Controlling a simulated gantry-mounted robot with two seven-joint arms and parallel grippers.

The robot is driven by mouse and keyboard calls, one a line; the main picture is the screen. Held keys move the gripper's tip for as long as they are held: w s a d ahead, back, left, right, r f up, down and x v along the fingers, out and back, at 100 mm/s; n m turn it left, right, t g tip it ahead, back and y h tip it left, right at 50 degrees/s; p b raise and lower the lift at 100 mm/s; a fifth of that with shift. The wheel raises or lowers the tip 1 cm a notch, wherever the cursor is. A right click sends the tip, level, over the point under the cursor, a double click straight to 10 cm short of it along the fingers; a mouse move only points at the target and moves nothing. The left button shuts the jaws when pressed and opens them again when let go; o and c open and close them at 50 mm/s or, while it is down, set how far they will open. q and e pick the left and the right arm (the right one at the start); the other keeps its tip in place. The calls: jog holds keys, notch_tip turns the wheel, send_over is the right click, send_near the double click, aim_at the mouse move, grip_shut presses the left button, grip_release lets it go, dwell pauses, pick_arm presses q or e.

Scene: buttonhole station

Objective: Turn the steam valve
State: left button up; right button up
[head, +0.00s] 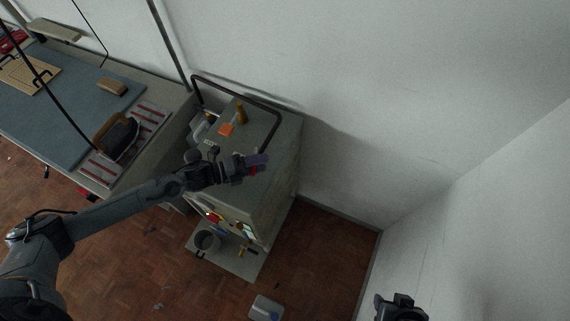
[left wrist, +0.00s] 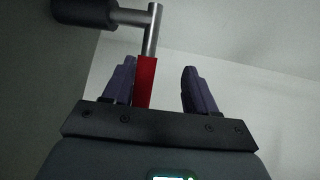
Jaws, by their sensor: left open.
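The steam valve shows in the left wrist view as a metal stem with a red lever (left wrist: 145,82). A thick dark cylinder (left wrist: 85,12) sits at the stem's far end. In the head view only a small red part of the lever (head: 253,171) shows at my left gripper (head: 258,163), beside the grey-green cabinet (head: 275,178). My left gripper is open. The red lever lies between its two purple fingers, close to the left finger in the wrist view; I cannot tell if they touch. My right gripper (head: 394,303) is at the bottom edge, and its fingers are unclear.
A dark pipe rail (head: 238,88) runs over the cabinet top, where an orange block (head: 226,130) and a brass-coloured bottle (head: 242,114) stand. At left is a table with a blue mat (head: 70,105) and an iron (head: 117,136). A bucket (head: 207,241) stands below. Floor right of the cabinet is clear.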

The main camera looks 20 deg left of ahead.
pick_arm(q)
jog(key=o, duration=0.5)
jog(key=r, duration=0.1)
jog(key=d+r, duration=0.1)
jog(key=r, duration=0.1)
jog(key=shift+d+r, duration=0.35)
jog(key=shift+o, duration=0.6)
jog(key=s+d+r+b, duration=0.1)
jog(key=d+r, duration=0.4)
jog(key=d, duration=0.3)
jog(key=d+r, duration=0.1)
jog(key=d, duration=0.1)
jog(key=shift+w+r+b, duration=0.15)
jog(key=shift+w+b, duration=0.1)
jog(key=shift+b, duration=0.05)
jog(key=c, duration=0.6)
jog(key=shift+s+f, duration=0.2)
jog(key=shift+s, duration=0.1)
jog(key=shift+c, duration=0.2)
